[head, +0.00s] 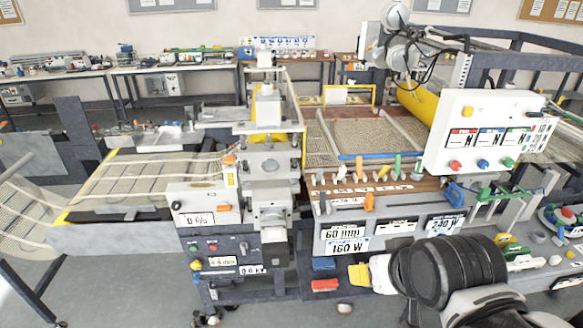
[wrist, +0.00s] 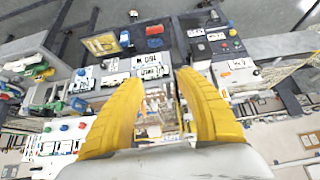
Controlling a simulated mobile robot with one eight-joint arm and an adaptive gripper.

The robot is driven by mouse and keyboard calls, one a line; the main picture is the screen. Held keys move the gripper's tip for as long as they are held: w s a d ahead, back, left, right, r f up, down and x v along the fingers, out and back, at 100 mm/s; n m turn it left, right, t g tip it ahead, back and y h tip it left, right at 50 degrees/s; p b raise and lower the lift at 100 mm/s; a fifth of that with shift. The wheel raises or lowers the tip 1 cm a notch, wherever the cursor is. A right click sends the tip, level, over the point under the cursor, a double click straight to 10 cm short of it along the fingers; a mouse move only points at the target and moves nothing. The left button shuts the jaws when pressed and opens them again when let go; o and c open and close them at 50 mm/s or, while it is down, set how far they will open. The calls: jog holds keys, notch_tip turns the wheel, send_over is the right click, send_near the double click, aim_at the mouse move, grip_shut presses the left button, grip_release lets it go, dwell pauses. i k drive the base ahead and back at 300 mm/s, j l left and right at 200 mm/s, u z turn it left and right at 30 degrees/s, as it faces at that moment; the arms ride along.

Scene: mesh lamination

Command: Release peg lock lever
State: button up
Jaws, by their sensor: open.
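I cannot tell which one is the peg lock lever. My gripper is below and in front of the panel, apart from these levers.
The label plates "60 mm" (head: 345,231) and "160 W" (head: 347,246) are on the machine front. A white control box (head: 485,132) stands above the right side. A red block (head: 324,285) lies low left of my gripper. Open floor lies in front.

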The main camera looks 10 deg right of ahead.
aim_at(322, 194)
jog(key=i, duration=1.1)
